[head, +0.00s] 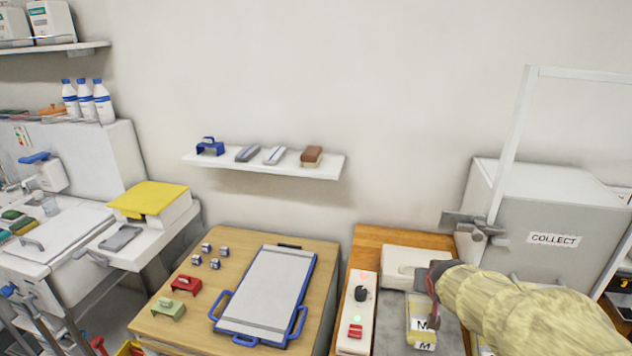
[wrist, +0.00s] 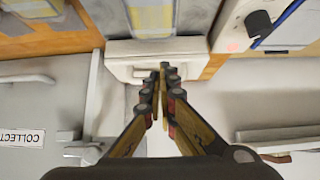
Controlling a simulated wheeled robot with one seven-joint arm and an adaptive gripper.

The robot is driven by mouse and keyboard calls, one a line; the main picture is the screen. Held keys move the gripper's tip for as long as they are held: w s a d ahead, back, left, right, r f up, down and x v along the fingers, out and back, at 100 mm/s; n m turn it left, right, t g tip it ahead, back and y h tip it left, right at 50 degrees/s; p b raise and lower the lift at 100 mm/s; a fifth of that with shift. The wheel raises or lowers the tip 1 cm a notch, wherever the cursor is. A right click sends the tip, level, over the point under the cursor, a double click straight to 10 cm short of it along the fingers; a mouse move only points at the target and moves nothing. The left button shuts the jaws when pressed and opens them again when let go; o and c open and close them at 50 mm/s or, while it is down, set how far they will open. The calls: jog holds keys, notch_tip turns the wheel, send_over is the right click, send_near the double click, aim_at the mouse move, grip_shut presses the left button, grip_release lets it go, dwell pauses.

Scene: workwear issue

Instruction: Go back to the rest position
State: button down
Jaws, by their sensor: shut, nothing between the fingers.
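My gripper (wrist: 166,72) is shut and empty; its fingertips sit close together in the wrist view. In the head view my gripper (head: 434,284) is partly hidden at the end of my beige-sleeved arm, at the right. It appears in front of the white box-like unit (head: 404,262) and a yellow-and-white piece marked M (head: 421,312). In the wrist view the white unit (wrist: 122,62) lies beyond the fingertips. I cannot tell the exact gap between the fingers and these things.
A grey cabinet marked COLLECT (head: 520,225) with a white frame stands right of my gripper. A white control panel (head: 356,310) with a black knob is to the left. A wooden table (head: 215,265) holds a blue-framed board (head: 268,290). A wall shelf (head: 310,172) is above.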

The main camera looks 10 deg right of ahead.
jog(key=s+f, duration=0.1)
jog(key=s+f+g, duration=0.1)
jog(key=s, duration=0.1)
jog(key=s+a+f+g, duration=0.1)
jog(key=s, duration=0.1)
jog(key=shift+f+y, duration=0.3)
jog(key=shift+f, duration=0.1)
jog(key=s+a+r+n+y, duration=0.1)
jog(key=s+a+r+n, duration=0.1)
jog(key=s+a+r, duration=0.3)
jog(key=s+a+r+n+y, duration=0.2)
jog(key=s+a+r, duration=0.4)
jog(key=s+a, duration=0.7)
jog(key=a+n, duration=0.1)
jog(key=a, duration=0.2)
jog(key=shift+s, duration=0.25)
